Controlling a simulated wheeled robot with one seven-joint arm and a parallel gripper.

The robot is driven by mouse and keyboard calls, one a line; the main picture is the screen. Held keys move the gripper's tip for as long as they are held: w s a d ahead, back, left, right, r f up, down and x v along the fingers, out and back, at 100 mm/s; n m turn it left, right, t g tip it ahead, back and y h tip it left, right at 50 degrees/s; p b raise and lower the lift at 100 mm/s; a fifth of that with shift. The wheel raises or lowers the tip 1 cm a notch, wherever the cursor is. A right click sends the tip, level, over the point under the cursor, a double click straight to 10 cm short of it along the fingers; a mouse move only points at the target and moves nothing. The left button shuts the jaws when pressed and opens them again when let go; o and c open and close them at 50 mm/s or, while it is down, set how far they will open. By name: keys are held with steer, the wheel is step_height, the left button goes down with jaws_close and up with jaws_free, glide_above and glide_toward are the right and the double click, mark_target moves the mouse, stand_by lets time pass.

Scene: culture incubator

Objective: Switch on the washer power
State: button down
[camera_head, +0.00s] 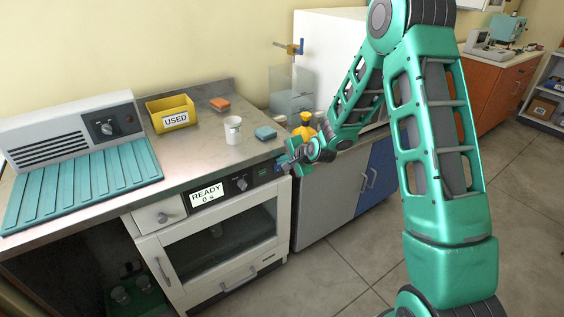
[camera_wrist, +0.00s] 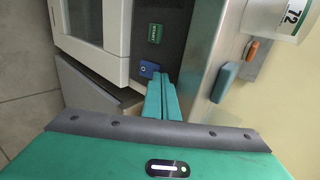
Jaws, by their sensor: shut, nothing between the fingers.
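The washer (camera_head: 209,240) is a white under-counter machine with a glass door. Its black panel carries a display (camera_head: 207,194) reading "READY 0 s", a knob (camera_head: 241,184) and a green button (camera_head: 262,172). In the wrist view the green button (camera_wrist: 155,33) and a blue switch (camera_wrist: 148,69) with a small round mark sit on the dark panel. My gripper (camera_head: 284,164) is shut and empty at the panel's right end. In the wrist view its fingertips (camera_wrist: 161,77) are right beside the blue switch; I cannot tell whether they touch it. In the head view the gripper largely hides that switch.
On the counter stand a white cup (camera_head: 232,129), a teal block (camera_head: 265,133), an orange block (camera_head: 220,104) and a yellow "USED" bin (camera_head: 170,112). A grey unit (camera_head: 75,132) with a teal ribbed mat (camera_head: 85,187) is at left. Floor in front is clear.

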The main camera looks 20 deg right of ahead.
steer(key=v, duration=1.2)
steer(key=shift+r, duration=0.45)
steer(key=shift+d, duration=0.15)
steer(key=s+d+r+n+g+h, duration=0.25)
steer(key=s+d, duration=0.35)
steer(key=s, duration=0.3)
steer(key=s+d+r+n+g+h, duration=0.1)
steer(key=s+d+r+n+g, duration=0.2)
steer(key=s+d, duration=0.5)
steer(key=s+r+n+g, duration=0.1)
steer(key=s+r+g, duration=0.1)
steer(key=s, duration=1)
steer(key=s+r+n+g, duration=0.1)
steer(key=s+g, duration=0.1)
steer(key=s, duration=1.1)
steer(key=shift+s+d+r, duration=0.25)
steer(key=shift+d+r, duration=0.15)
steer(key=shift+n+g+y, duration=0.25)
